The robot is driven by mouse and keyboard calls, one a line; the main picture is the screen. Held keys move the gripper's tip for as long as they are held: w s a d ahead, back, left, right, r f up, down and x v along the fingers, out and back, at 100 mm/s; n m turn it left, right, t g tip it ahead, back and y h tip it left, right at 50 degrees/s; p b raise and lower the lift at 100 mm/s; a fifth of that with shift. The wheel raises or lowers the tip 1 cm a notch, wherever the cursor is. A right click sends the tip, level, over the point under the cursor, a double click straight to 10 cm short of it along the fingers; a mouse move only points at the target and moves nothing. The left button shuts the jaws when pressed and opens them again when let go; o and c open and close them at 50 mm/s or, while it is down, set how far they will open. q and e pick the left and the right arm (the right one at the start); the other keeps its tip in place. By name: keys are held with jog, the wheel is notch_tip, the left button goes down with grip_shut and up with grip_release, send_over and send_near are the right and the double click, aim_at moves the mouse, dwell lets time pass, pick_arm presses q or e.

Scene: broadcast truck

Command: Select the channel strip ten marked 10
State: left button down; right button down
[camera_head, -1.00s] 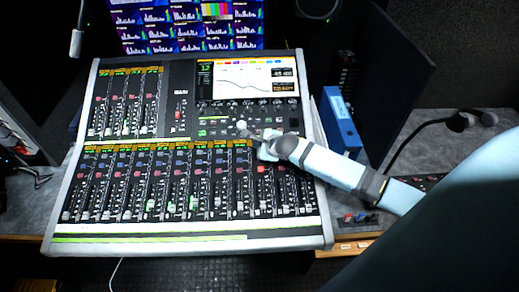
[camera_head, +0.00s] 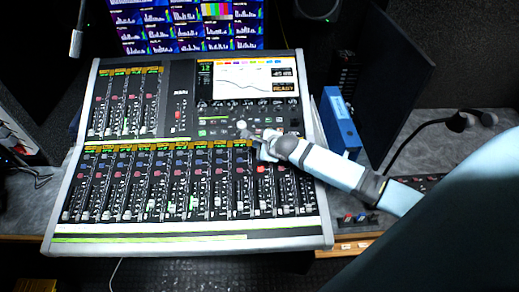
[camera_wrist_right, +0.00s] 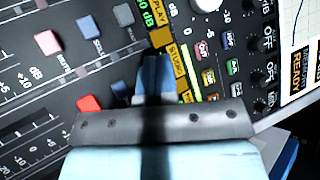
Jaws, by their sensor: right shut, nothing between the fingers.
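The mixing console (camera_head: 190,241) lies on the desk with a lower bank of several channel strips. Each strip has an amber label and coloured buttons above a fader. The number 10 cannot be read on any strip. My right gripper (camera_head: 247,136) is shut and empty, pointing left at the top right of the lower bank. In the right wrist view its shut fingertips (camera_wrist_right: 155,62) are over or against the strip tops, beside an amber label (camera_wrist_right: 171,52). Contact cannot be told, and the fingers hide what lies beneath. My left gripper is not in view.
The console screen (camera_head: 248,82) shows a curve and an amber READY box. A microphone (camera_head: 76,43) hangs at the upper left.

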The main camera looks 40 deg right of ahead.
jog(key=shift+f, duration=0.35)
jog(key=shift+f, duration=0.4)
dwell(0.5)
dwell(0.3)
jog(key=shift+r+p, duration=0.65)
jog(key=shift+p, duration=0.15)
jog(key=shift+r+p, duration=0.2)
jog(key=shift+p, duration=0.1)
